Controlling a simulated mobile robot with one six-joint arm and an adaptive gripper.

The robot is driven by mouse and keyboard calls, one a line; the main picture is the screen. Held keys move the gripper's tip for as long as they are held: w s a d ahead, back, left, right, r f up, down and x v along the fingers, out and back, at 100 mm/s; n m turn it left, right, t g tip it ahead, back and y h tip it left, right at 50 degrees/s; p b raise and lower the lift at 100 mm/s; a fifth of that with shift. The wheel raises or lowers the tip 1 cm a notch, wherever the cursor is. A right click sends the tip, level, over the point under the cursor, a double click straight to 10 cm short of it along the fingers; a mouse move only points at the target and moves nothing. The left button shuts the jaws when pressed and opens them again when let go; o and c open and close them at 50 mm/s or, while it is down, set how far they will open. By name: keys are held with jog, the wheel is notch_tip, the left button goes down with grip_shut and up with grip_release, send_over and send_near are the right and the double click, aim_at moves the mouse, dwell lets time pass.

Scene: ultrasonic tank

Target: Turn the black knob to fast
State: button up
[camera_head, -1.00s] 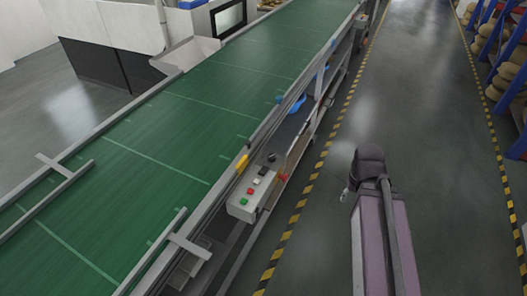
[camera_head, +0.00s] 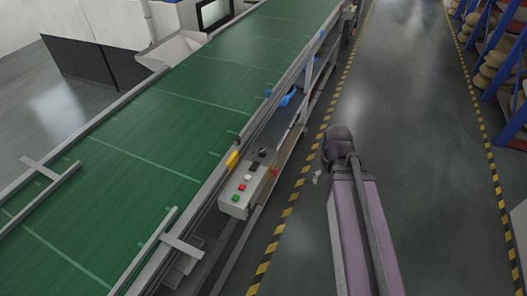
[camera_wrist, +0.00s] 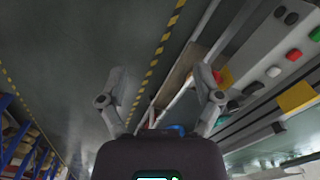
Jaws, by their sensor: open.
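The black knob (camera_head: 262,153) is at the far end of a row of controls on a grey control box (camera_head: 235,209) on the conveyor's side. In the wrist view a dark round shape at the row's end looks like the knob (camera_wrist: 234,105); its pointer setting is too small to read. The row also has a black button (camera_head: 253,167), white button (camera_head: 248,177), red button (camera_head: 242,187) and green button (camera_head: 236,198). My gripper (camera_wrist: 160,78) is open and empty, with the box to its right in the wrist view. In the head view my arm mostly hides it.
The green conveyor (camera_head: 150,150) runs along the left. A yellow part (camera_head: 233,160) sits on its edge near the box, and a red part (camera_head: 275,172) sticks out beside it. The aisle floor (camera_head: 400,100) is clear, with shelves (camera_head: 500,75) at the right.

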jog(key=w+a+n, duration=0.8)
jog(key=w+a, duration=0.2)
jog(key=w, duration=0.4)
jog(key=n, duration=0.7)
send_over(262, 151)
jog(key=shift+s+r+t, duration=0.25)
jog(key=shift+s+t, duration=0.05)
jog(key=shift+s, duration=0.05)
jog(key=shift+f, duration=0.15)
jog(key=f+b, duration=1.3)
jog(key=shift+w+d+f, duration=0.1)
jog(key=shift+w+f, duration=0.15)
jog(key=shift+w, duration=0.1)
jog(key=c, duration=1.2)
